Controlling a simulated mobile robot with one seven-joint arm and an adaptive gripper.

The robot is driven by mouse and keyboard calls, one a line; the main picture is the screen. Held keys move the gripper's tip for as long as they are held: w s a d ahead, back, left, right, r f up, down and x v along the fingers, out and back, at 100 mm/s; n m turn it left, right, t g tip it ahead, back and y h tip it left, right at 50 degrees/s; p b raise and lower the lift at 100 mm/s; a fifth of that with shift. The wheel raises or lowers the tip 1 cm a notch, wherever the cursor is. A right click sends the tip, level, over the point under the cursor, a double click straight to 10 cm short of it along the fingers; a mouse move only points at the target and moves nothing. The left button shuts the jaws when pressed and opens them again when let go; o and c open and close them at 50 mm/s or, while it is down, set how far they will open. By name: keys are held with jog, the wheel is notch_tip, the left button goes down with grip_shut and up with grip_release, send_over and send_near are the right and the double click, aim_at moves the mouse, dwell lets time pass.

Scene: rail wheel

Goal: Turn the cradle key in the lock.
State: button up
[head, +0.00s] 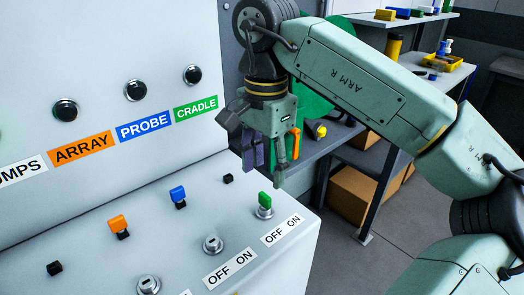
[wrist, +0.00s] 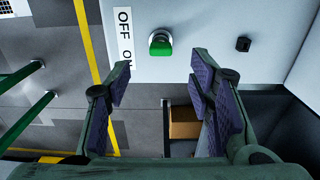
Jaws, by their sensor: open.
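The green cradle key (head: 265,199) stands in a round metal lock (head: 264,212) on the console's sloped top, beside an OFF ON label (head: 283,232). In the wrist view the green key (wrist: 161,46) shows just beyond the fingertips, roughly centred between them. My gripper (head: 265,170) is open and empty, above the key in the head view. Its two purple-padded fingers spread wide in the wrist view (wrist: 159,62), and neither appears to touch the key. Which mark the key points at is hard to tell. A green CRADLE label (head: 195,109) is on the upright panel.
An orange key (head: 118,223) and a blue key (head: 178,193) sit in black holders; another black holder (head: 228,179) is empty. Two keyless locks (head: 213,243) (head: 148,286) are nearby. The upright panel (head: 120,40) rises behind. A shelf and cardboard boxes (head: 360,198) stand beyond the console.

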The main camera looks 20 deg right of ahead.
aim_at(265, 195)
notch_tip(265, 195, down, 9)
jog(key=b, duration=0.6)
jog(key=shift+r, duration=0.15)
jog(key=shift+c, duration=0.2)
grip_shut()
